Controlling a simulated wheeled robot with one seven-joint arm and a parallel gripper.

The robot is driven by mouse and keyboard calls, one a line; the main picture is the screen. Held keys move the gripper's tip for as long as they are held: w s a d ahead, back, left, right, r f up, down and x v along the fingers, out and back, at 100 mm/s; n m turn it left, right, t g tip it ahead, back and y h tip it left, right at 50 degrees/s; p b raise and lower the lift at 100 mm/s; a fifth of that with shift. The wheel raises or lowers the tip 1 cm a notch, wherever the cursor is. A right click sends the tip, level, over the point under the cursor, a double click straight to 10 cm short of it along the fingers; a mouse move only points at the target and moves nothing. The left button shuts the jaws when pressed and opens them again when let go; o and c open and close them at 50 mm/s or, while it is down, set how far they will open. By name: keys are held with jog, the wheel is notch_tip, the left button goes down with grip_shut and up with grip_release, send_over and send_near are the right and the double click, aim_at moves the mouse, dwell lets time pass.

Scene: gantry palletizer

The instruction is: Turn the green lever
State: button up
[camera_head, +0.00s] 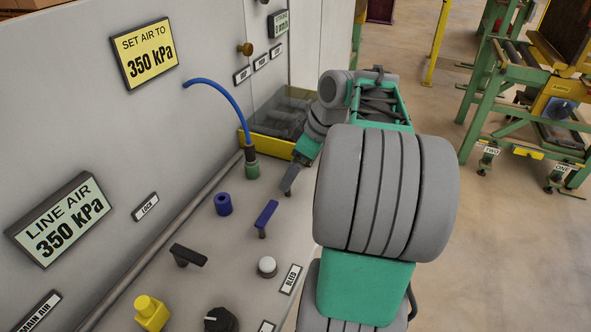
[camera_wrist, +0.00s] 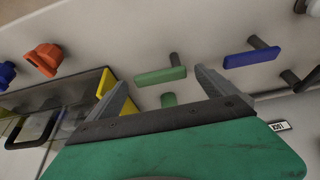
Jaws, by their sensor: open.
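The green lever (camera_wrist: 162,75) shows in the wrist view as a flat green bar on a short grey stem out of the pale panel. It lies just beyond and between the tips of my two fingers. I cannot tell whether the fingers touch it. My gripper (camera_wrist: 161,80) is open with nothing held, one finger to each side of the lever. In the head view my gripper (camera_head: 290,182) is low at the panel, and I cannot make out the green lever there; my arm seems to hide it.
A blue lever (camera_wrist: 253,57) sits just right of my right finger. In the head view a black lever (camera_head: 187,255), white button (camera_head: 267,266) and blue knob (camera_head: 223,203) stand nearby. A blue hose (camera_head: 222,92) and yellow-edged bin (camera_head: 268,144) are close to my gripper.

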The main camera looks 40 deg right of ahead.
jog(key=shift+c, duration=0.3)
jog(key=c, duration=2)
